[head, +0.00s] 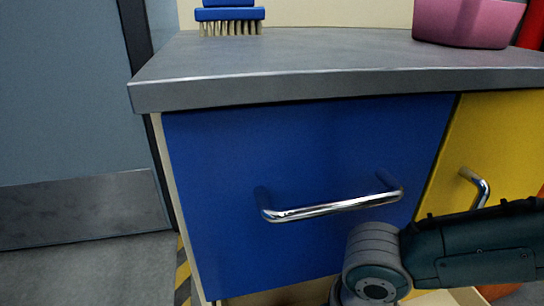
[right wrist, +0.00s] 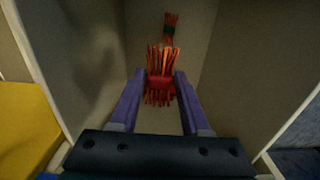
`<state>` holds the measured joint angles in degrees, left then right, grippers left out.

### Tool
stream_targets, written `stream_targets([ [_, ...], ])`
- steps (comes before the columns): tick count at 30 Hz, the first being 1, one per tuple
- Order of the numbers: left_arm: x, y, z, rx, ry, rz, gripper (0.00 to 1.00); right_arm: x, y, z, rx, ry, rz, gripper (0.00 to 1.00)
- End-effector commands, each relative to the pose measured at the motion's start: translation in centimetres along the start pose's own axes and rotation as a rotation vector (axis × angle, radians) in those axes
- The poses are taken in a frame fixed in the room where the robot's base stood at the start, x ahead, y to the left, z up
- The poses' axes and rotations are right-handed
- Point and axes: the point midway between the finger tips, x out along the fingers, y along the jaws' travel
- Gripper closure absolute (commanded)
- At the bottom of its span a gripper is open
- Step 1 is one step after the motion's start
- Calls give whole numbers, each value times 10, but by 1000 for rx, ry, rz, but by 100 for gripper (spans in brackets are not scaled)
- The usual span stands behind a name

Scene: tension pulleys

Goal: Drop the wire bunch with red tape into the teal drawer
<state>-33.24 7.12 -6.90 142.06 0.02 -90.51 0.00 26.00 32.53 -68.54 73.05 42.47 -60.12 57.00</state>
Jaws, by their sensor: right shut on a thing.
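In the right wrist view my right gripper (right wrist: 160,82) has its two purple fingers closed on a bunch of orange wires (right wrist: 159,62) wrapped with red tape. The bunch is between beige walls, inside a box-like compartment. I cannot tell whether it touches the bottom. In the head view my right arm comes in from the lower right, and its gripper is hidden below the frame. My left gripper is not in view. I see no drawer front that is clearly teal.
Another orange wire bunch (right wrist: 171,27) with a dark green band lies farther in the beige compartment (right wrist: 108,50). A blue drawer front (head: 300,160) and a yellow one (head: 490,140) are under the grey worktop (head: 330,60). A brush (head: 230,15) and a pink container (head: 468,22) stand on top.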

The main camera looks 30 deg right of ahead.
Motion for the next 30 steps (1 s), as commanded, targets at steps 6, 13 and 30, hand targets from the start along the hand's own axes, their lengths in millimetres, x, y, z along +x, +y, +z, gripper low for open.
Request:
stream_targets([
  [6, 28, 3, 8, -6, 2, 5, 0, 37, 3, 4, -6, 0, 1, 100],
  [13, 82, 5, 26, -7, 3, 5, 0, 105, 3, 4, -6, 1, 2, 100],
  [30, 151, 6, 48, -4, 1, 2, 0, 189, 3, 4, -5, 0, 1, 100],
])
